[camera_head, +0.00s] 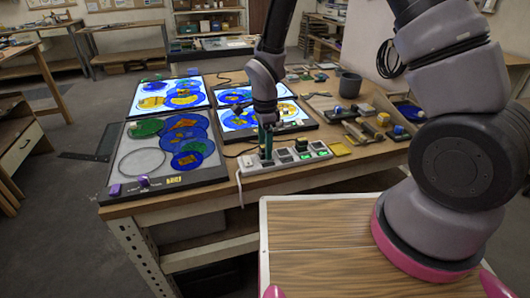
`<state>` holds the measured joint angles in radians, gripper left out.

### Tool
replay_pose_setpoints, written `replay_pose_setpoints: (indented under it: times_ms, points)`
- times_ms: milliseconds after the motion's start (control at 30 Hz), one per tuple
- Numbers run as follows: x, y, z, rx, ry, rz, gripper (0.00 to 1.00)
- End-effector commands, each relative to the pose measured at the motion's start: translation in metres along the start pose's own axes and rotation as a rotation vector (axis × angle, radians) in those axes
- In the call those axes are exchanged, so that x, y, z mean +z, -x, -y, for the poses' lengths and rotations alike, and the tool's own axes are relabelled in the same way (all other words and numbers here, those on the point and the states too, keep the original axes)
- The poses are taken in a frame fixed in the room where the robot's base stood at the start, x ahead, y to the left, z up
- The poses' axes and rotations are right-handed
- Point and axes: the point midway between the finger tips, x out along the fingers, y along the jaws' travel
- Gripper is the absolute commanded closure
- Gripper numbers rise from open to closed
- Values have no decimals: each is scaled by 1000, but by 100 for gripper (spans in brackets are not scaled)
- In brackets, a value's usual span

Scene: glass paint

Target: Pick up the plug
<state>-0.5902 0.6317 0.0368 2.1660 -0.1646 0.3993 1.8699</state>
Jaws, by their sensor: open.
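My gripper (266,153) points straight down over the left part of a pale power strip (256,169) at the front of the bench. The jaws are open, with the fingers low at the strip's leftmost sockets. A small dark plug (302,145) stands in the strip to the right of my gripper. Whether another plug sits between or behind the fingers is too small to tell. Small green lights show on the strip. A white cord hangs from its left end over the bench edge.
Lit panels with blue and yellow glass discs (184,97) lie behind, and an unlit grey panel (141,164) lies left of the strip. A yellow square (340,149), a grey cup (349,85) and several small blocks crowd the right side. The bench's front edge is close.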

Motion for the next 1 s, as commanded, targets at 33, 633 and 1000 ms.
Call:
replay_pose_setpoints:
  times_ms: [33, 633, 1000]
  points:
    - [0, -6, 0, 2, 0, 0, 25]
    - [0, -10, 0, -1, 0, 1, 100]
    - [1, 16, 1, -5, 0, 2, 100]
